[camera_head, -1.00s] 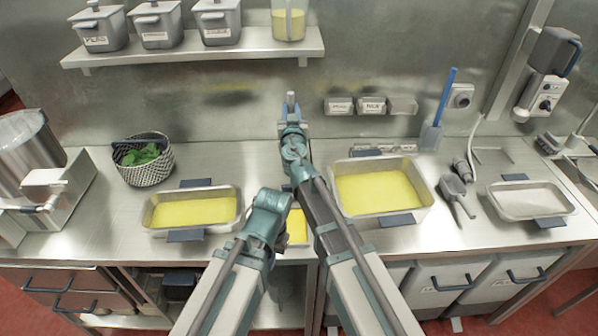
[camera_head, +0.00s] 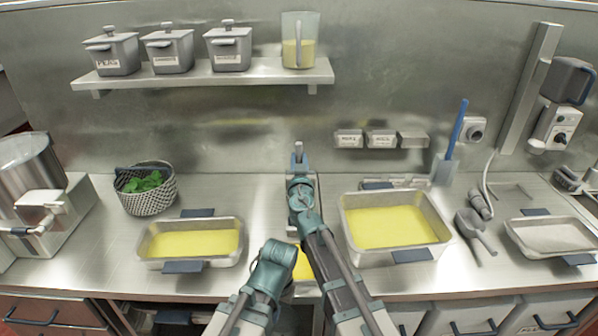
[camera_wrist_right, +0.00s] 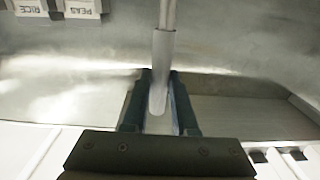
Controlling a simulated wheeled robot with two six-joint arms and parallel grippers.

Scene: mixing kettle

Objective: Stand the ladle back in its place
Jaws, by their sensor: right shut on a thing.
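My right gripper (camera_head: 299,172) is out over the middle of the bench in the head view, near the back wall. It is shut on a slim grey handle (camera_wrist_right: 165,60), which looks like the ladle's. In the right wrist view the handle stands between the two dark fingers (camera_wrist_right: 160,105) and runs up out of the frame. In the head view its tip (camera_head: 298,150) shows just above the gripper. The ladle's bowl is not seen, and its place cannot be made out. My left arm is bent low at the front middle; its gripper does not show.
Yellow-filled trays stand left (camera_head: 148,248) and right (camera_head: 445,228) of my arms. A basket of greens (camera_head: 150,200) is at left. A scoop (camera_head: 475,232) and a blue-handled tool (camera_head: 452,140) are at right. A shelf (camera_head: 250,77) holds lidded pots and a jug.

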